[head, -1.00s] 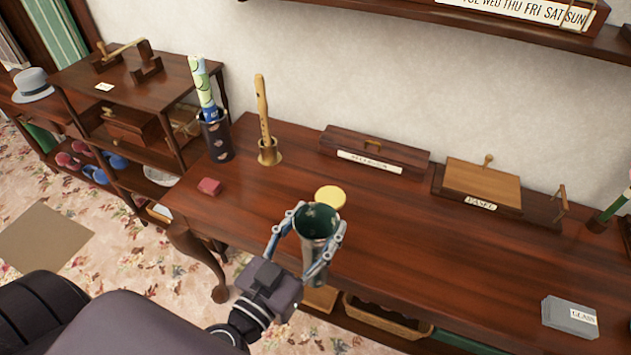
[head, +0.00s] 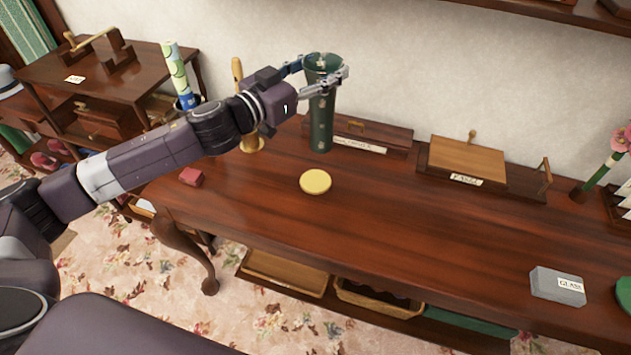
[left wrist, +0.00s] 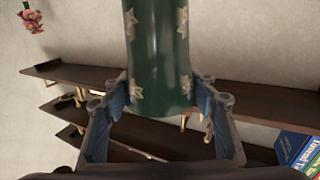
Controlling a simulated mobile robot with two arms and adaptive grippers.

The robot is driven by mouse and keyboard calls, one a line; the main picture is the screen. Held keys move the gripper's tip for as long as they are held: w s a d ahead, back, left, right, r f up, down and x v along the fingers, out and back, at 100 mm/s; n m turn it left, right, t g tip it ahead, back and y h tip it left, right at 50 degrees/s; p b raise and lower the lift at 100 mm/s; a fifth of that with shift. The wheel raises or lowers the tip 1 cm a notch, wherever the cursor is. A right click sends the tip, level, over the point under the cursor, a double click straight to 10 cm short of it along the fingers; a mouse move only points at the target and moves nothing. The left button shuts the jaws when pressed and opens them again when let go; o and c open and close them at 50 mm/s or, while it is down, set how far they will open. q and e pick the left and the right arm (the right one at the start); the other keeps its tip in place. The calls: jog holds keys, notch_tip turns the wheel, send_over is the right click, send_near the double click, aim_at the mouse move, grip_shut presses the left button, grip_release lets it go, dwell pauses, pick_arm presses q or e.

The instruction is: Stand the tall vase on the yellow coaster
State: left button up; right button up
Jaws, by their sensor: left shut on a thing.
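The tall vase (head: 321,118) is dark green with small pale flowers. My left gripper (head: 322,72) is shut on it near its rim, and it is upright. In the head view its lower end shows in front of the long labelled box, behind the yellow coaster; I cannot tell whether its base touches the table. The yellow coaster (head: 315,182) lies flat and bare on the table. In the left wrist view the vase (left wrist: 160,55) stands between the finger pads of my left gripper (left wrist: 160,100). My right gripper is not in view.
The wooden table (head: 400,235) has free room around the coaster. A recorder in a stand (head: 251,143) and a long labelled box (head: 375,139) are at the back. A grey box (head: 557,286) sits at the right.

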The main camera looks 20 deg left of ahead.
aim_at(309, 127)
pick_arm(q)
notch_tip(309, 127, up, 4)
jog(key=w+a, duration=0.2)
notch_tip(309, 127, down, 15)
jog(key=b, duration=0.3)
jog(key=shift+s+f, duration=0.15)
notch_tip(309, 127, down, 3)
jog(key=shift+f+b, duration=0.2)
jog(key=shift+b, duration=0.5)
jog(key=shift+f, duration=0.55)
jog(key=o, duration=1.9)
